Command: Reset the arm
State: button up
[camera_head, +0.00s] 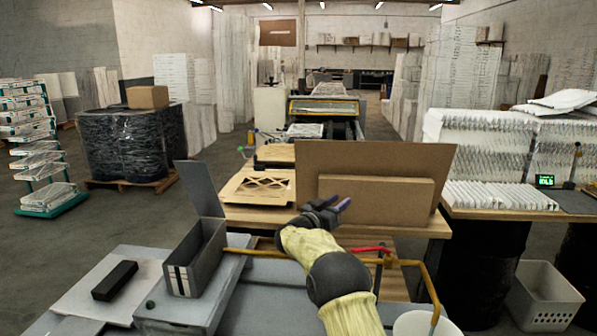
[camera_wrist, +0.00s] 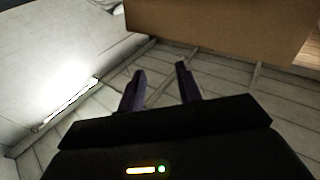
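My gripper (camera_head: 335,207) is raised in the middle of the camera_head view, at the end of my yellow-sleeved arm. It is in front of a large upright brown cardboard sheet (camera_head: 420,160) and a flat cardboard box (camera_head: 376,200). In the wrist view my gripper (camera_wrist: 161,78) points up toward the ceiling, with its two dark purple fingers apart and nothing between them. A brown cardboard edge (camera_wrist: 220,28) shows at the top of that view.
A grey open box (camera_head: 196,258) and a black block (camera_head: 115,281) are at the lower left. A cardboard frame (camera_head: 258,188) lies on the wooden table. White filter stacks (camera_head: 480,145) stand at the right. A white bin (camera_head: 543,298) is on the floor. A yellow pipe (camera_head: 425,283) is beside my arm.

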jog(key=s+d+f+n+g+y, duration=0.1)
jog(key=s+f+g+y, duration=0.3)
jog(key=s, duration=1.1)
jog(key=s+d+f+n+g+y+p, duration=0.1)
jog(key=s+f+n+g+y, duration=0.2)
jog(key=s, duration=1.3)
jog(key=s+d+f+n+g+y+p, duration=0.1)
jog(key=s+f+n+g+y, duration=0.3)
jog(key=s, duration=1.2)
notch_tip(320, 180, down, 3)
jog(key=y, duration=0.2)
jog(key=shift+d+r+g+y, duration=0.15)
jog(key=shift+g+y, duration=0.15)
jog(key=shift+y, duration=0.1)
jog(key=shift+s, duration=0.2)
jog(key=shift+w, duration=0.1)
